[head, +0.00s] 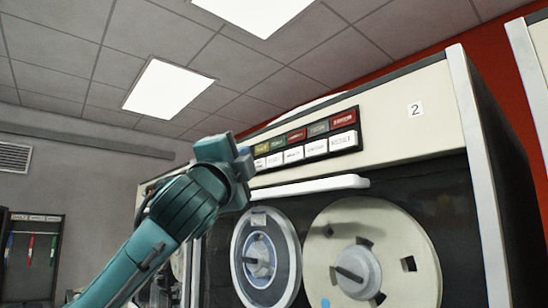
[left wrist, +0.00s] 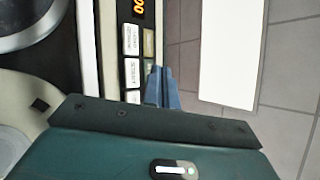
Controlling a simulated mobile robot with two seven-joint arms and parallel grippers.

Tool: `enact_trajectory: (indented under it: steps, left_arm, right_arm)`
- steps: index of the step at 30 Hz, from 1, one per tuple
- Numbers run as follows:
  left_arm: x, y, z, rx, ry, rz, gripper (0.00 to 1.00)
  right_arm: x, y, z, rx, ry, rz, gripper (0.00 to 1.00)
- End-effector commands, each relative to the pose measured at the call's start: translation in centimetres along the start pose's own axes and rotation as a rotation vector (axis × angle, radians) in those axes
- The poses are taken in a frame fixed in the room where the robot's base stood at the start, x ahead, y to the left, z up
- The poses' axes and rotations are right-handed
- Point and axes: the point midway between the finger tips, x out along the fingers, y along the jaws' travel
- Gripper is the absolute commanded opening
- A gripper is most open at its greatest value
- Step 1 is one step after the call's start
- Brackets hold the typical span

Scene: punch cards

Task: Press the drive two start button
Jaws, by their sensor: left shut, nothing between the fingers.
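The tape drive marked 2 (head: 415,110) stands at the right in the head view. Its button panel (head: 306,137) has coloured labels in the upper row and white buttons (head: 293,155) in the lower row. The lettering is too small to tell surely which is start. My left gripper (head: 244,162) is shut and empty, at the panel's left end, covering part of it. In the left wrist view its blue fingers (left wrist: 159,84) lie beside the panel's white buttons (left wrist: 132,73). I cannot tell whether the fingertips touch a button. My right gripper is out of view.
A white bar (head: 308,187) juts out below the panel. Two tape reels, a smaller one (head: 288,245) and a large cream one (head: 405,225), sit below it. Another cabinet (head: 538,65) stands at the right edge. A rack with coloured strips (head: 30,255) is far left.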

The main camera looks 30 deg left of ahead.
Motion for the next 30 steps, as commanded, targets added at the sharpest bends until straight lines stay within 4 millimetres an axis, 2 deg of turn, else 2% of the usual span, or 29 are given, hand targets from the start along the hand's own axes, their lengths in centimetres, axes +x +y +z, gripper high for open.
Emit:
enact_trajectory:
  steps: [6, 12, 30]
  left_arm:
    - [1.9, 1.5, -1.4, -0.002, 0.001, 0.003, 0.00]
    - [2.7, 2.0, -2.0, 0.000, 0.001, 0.001, 0.00]
    - [2.8, 2.1, -2.0, 0.001, 0.000, 0.000, 0.00]
  right_arm:
    - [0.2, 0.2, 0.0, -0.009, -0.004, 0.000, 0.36]
    - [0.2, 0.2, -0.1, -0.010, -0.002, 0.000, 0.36]
    - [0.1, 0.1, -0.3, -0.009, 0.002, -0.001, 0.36]
